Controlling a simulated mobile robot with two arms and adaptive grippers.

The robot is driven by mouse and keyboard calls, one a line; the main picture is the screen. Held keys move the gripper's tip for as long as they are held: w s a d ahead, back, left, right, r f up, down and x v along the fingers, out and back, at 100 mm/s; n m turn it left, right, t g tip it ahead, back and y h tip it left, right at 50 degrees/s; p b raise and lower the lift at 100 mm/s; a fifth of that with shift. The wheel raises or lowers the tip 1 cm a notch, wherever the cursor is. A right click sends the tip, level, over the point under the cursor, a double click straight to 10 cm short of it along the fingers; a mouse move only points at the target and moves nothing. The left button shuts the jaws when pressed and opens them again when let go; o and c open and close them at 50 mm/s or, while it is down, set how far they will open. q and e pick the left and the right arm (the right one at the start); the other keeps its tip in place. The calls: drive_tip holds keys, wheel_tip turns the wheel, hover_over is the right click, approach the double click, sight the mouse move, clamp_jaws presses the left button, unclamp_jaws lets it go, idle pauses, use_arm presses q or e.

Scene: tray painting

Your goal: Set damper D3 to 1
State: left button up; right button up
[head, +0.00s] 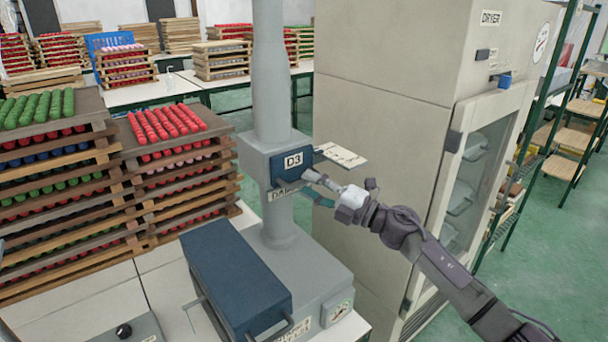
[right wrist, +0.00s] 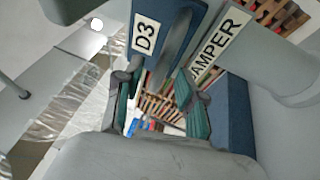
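The damper D3 is a grey housing on a vertical grey duct, with a blue block (head: 291,167) bearing a D3 label (head: 293,160). The D3 label (right wrist: 144,32) and a DAMPER label (right wrist: 215,50) show in the right wrist view. A grey lever (right wrist: 176,48) runs down from the block. A cream marked plate (head: 341,155) juts out to the right; its marks are too small to read. My right gripper (right wrist: 160,103) is at the damper's front, its teal-padded fingers apart, with the lever's end in line with the gap. I cannot tell whether they touch. My left gripper is out of view.
A dark blue box (head: 235,278) on a grey base stands below the damper. Wooden trays (head: 180,180) of coloured pieces are stacked at left. The tall dryer cabinet (head: 385,110) stands close on the right. Green floor (head: 560,230) is free farther right.

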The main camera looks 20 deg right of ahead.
drive_tip(key=shift+x, duration=1.1)
clamp_jaws()
